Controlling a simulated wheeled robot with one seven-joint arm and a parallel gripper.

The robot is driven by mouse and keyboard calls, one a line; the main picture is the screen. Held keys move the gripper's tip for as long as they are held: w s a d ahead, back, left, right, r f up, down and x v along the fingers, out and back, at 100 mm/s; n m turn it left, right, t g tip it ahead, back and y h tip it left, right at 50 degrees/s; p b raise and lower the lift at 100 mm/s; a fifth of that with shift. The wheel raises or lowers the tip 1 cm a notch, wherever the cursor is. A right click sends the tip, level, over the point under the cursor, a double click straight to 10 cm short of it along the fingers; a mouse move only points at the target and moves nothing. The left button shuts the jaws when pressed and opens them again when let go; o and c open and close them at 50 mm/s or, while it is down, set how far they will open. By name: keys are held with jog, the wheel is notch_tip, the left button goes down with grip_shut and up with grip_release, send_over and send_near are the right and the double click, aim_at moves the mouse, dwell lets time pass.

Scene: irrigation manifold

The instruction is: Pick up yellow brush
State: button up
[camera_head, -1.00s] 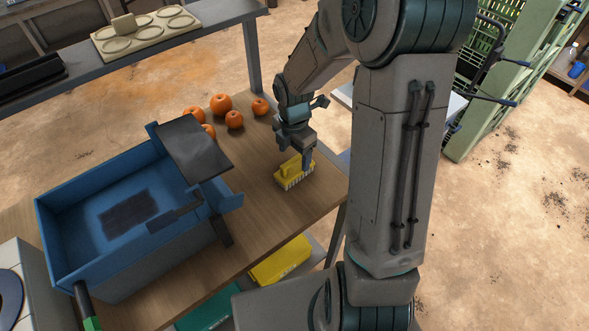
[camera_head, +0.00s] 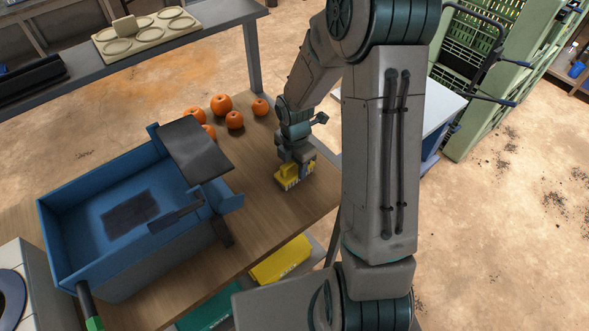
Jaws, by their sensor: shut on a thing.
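The yellow brush (camera_head: 285,181) with pale bristles is at the right end of the wooden table. My gripper (camera_head: 296,170) has come down over it and is shut on its upper part. The gripper hides much of the brush's top. The brush appears to be at table height; I cannot tell whether it touches the table.
A blue bin (camera_head: 60,222) with a dark plate on its rim stands on the wooden table (camera_head: 262,225) to the left. Several orange fruits (camera_head: 221,104) lie behind the brush. A yellow container (camera_head: 280,262) sits on the shelf below. The tabletop in front of the brush is clear.

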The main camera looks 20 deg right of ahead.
jog(key=shift+r, duration=0.1)
jog(key=shift+r, duration=0.8)
notch_tip(320, 180, up, 3)
jog(key=shift+d+f, duration=0.15)
jog(key=s+d+r, duration=0.2)
jog(key=d+r, duration=0.1)
jog(key=d, duration=0.2)
jog(key=s+d+r+b, duration=0.1)
jog(key=s+d+r, duration=0.1)
jog(key=d, duration=0.3)
jog(key=shift+s+d+r, duration=0.2)
jog(key=shift+s+r, duration=0.15)
jog(key=shift+r, duration=0.45)
jog(key=shift+o, duration=1.3)
jog(key=shift+c, duration=0.4)
